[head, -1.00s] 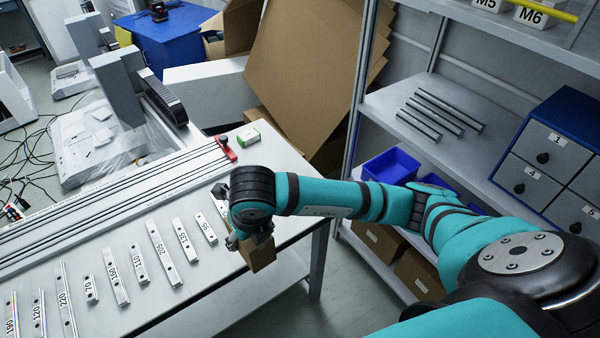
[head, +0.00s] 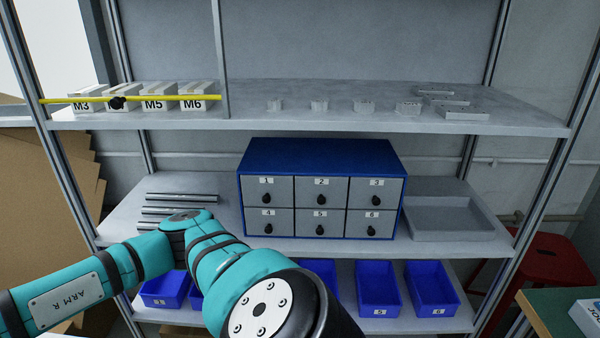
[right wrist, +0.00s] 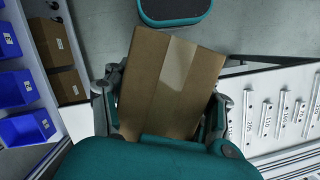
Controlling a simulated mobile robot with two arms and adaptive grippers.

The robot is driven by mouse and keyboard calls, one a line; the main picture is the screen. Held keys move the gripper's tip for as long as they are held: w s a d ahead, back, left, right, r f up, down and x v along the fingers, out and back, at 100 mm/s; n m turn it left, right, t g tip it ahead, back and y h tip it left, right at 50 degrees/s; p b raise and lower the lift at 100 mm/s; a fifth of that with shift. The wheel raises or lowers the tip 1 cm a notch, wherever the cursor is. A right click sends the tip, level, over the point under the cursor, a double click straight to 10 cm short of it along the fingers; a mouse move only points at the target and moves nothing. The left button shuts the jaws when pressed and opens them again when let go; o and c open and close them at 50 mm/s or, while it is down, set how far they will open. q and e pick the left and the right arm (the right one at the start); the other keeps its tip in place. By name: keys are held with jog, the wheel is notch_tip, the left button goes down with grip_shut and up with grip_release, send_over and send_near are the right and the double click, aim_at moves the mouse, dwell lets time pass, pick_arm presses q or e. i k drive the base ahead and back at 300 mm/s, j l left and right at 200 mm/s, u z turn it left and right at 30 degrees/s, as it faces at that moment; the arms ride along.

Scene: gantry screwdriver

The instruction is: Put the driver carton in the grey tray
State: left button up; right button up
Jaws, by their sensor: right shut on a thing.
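The driver carton (right wrist: 172,85) is a brown cardboard box with a paler tape strip, seen close up in the right wrist view. My right gripper (right wrist: 168,100) is shut on it, with a finger at each side. The carton and this gripper are outside the head view, where only my right arm shows. The grey tray (head: 450,233) is a shallow open tray on the middle shelf, right of the blue drawer cabinet. It looks empty. My left gripper is in neither view.
The blue cabinet (head: 320,147) with numbered grey drawers stands left of the tray. Metal rods (head: 175,210) lie at the shelf's left. Blue bins (head: 377,285) line the shelf below. The upper shelf (head: 300,122) hangs over the tray. A red stool (head: 545,262) stands at right.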

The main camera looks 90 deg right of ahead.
aim_at(444, 221)
jog(key=z, duration=1.4)
jog(key=l+z, duration=0.4)
jog(key=i+l+z, duration=0.1)
jog(key=l+z, duration=0.15)
jog(key=z, duration=0.15)
jog(key=i+l+z, duration=0.15)
jog(key=z, duration=0.25)
jog(key=i+l+z, duration=0.15)
jog(key=l+z, duration=0.25)
